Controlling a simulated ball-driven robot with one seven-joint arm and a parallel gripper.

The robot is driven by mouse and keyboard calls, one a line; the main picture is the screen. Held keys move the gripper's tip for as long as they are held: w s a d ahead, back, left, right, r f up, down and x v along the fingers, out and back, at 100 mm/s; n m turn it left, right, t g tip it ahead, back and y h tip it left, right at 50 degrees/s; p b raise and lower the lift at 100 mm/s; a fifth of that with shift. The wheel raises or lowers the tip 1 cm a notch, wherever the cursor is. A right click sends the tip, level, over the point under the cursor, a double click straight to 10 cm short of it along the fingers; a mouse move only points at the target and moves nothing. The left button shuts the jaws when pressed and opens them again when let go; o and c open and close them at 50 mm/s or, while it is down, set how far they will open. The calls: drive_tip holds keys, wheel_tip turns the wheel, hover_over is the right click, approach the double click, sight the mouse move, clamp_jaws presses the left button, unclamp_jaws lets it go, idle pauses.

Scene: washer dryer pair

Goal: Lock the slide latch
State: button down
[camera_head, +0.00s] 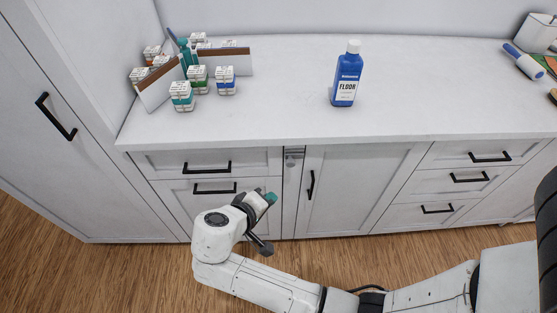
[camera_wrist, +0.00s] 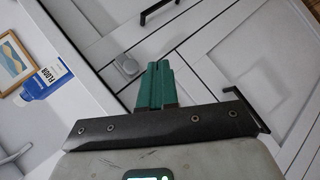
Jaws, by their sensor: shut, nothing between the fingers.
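The slide latch (camera_head: 293,154) is a small metal fitting on the cabinet front, just under the counter edge, between the left drawers and the door. It is too small to tell its bolt position. My gripper (camera_head: 270,198) has teal fingers and is below and slightly left of the latch, apart from it in the head view. In the wrist view the gripper (camera_wrist: 157,85) shows its green fingers together, with nothing between them. A small grey piece beside the fingertips there may be the latch, but I cannot tell.
The cabinet door (camera_head: 345,190) with a black handle (camera_head: 311,185) is closed. Drawers (camera_head: 215,163) on both sides are closed. A blue floor-cleaner bottle (camera_head: 347,80) stands on the white counter (camera_head: 290,100). Several small boxes (camera_head: 198,78) sit at the left; the counter's middle is mostly clear.

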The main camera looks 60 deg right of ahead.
drive_tip(key=w+a+r+t+h, duration=0.1)
drive_tip(key=w+a+r+h, duration=0.1)
drive_tip(key=w+r, duration=0.3)
drive_tip(key=shift+a+r+h+p, duration=0.2)
drive_tip(key=shift+r+h+p, duration=0.15)
drive_tip(key=shift+h, duration=0.45)
drive_tip(key=p, duration=0.2)
approach(288, 158)
drive_tip(key=w+d, duration=0.1)
drive_tip(key=w, duration=0.2)
drive_tip(key=shift+s+d+f+p, duration=0.25)
drive_tip(key=shift+s+d+f, duration=0.1)
drive_tip(key=shift+s+d, duration=0.4)
drive_tip(key=shift+s+d+f+p, duration=0.3)
drive_tip(key=shift+s+d, duration=0.25)
drive_tip(key=shift+d, duration=0.35)
